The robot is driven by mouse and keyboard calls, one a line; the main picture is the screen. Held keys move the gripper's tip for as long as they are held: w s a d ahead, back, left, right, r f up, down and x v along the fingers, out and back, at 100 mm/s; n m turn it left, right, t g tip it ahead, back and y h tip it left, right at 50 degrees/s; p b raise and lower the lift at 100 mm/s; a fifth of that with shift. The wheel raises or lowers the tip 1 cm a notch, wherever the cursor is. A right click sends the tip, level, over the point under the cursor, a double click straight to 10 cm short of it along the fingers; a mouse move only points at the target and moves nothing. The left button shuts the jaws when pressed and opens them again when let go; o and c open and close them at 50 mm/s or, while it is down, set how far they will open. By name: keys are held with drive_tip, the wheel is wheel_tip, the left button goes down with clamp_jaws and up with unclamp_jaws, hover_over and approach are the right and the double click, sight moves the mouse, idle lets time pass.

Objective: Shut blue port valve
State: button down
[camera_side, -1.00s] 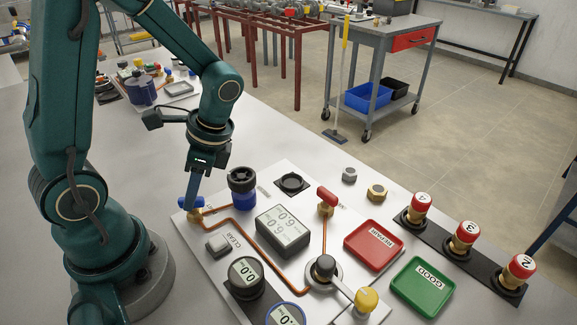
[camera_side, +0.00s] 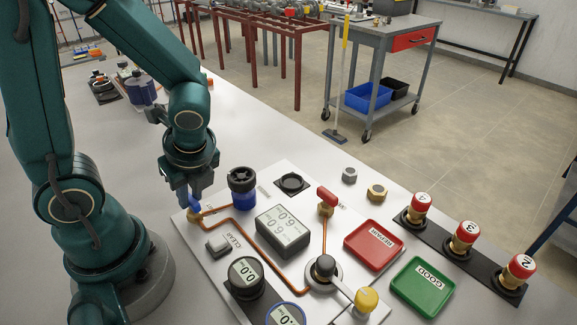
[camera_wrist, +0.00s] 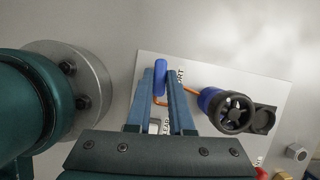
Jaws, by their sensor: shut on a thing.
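The blue port valve handle (camera_side: 195,202) is at the left corner of the light panel (camera_side: 265,169), above a brass body (camera_side: 193,215) joined to a copper pipe. My gripper (camera_side: 188,198) points down onto the handle and is shut on it. In the wrist view the blue handle (camera_wrist: 160,77) stands between the two fingertips (camera_wrist: 163,86), lined up with the fingers. The fingers partly hide the handle in the side view.
A black-and-blue knob (camera_side: 242,186) stands close to the right of my gripper. A display box (camera_side: 283,230), a red-handled valve (camera_side: 327,198), a red tray (camera_side: 374,246) and a green tray (camera_side: 422,287) lie further right.

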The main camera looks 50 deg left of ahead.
sight(203, 225)
drive_tip(key=shift+m, duration=0.7)
drive_tip(key=c, duration=0.8)
unclamp_jaws()
drive_tip(key=shift+r, duration=0.15)
drive_tip(key=shift+v, duration=2.45)
drive_tip(key=shift+s+d, duration=0.1)
drive_tip(key=shift+s, duration=0.05)
drive_tip(key=shift+r+t, duration=0.1)
drive_tip(key=shift+t, duration=0.2)
